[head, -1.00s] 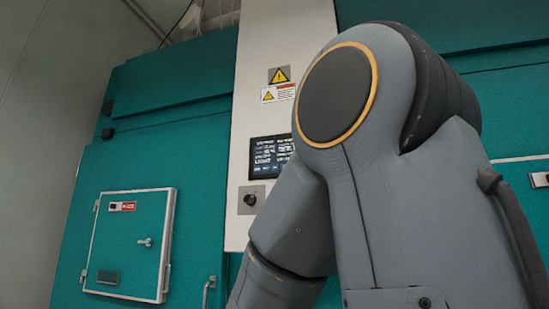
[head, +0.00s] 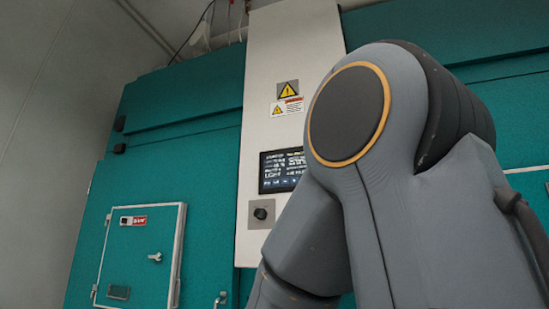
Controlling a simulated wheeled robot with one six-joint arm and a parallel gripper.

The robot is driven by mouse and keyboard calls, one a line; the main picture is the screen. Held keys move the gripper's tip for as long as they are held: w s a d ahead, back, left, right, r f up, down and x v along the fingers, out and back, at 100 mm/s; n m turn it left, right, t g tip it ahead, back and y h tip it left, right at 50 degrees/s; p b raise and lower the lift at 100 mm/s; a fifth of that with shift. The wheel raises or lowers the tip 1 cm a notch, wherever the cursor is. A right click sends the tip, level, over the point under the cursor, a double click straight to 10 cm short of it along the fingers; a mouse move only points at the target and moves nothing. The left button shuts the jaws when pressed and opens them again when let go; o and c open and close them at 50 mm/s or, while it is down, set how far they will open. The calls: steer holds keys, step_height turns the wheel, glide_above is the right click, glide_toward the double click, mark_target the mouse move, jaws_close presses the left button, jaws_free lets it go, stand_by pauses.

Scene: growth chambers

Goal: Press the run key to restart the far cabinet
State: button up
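A pale control panel (head: 254,130) stands upright between teal cabinet fronts in the head view. Its dark display (head: 282,170) shows lines of white text, including the word LIGHT, and my arm covers part of its right side. A black knob (head: 261,213) sits on a grey plate below the display. I cannot make out a run key; the panel's lower right is hidden behind my arm. The teal cabinet (head: 185,150) on the left has a small hatch door. My gripper is out of the picture; only my grey arm links show.
The small hatch (head: 140,255) has a white frame, a latch and a red label. A metal handle (head: 221,299) is at the bottom edge. Yellow warning signs (head: 288,91) are on the panel. A plain grey wall (head: 50,120) is at the left. My arm blocks the right half.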

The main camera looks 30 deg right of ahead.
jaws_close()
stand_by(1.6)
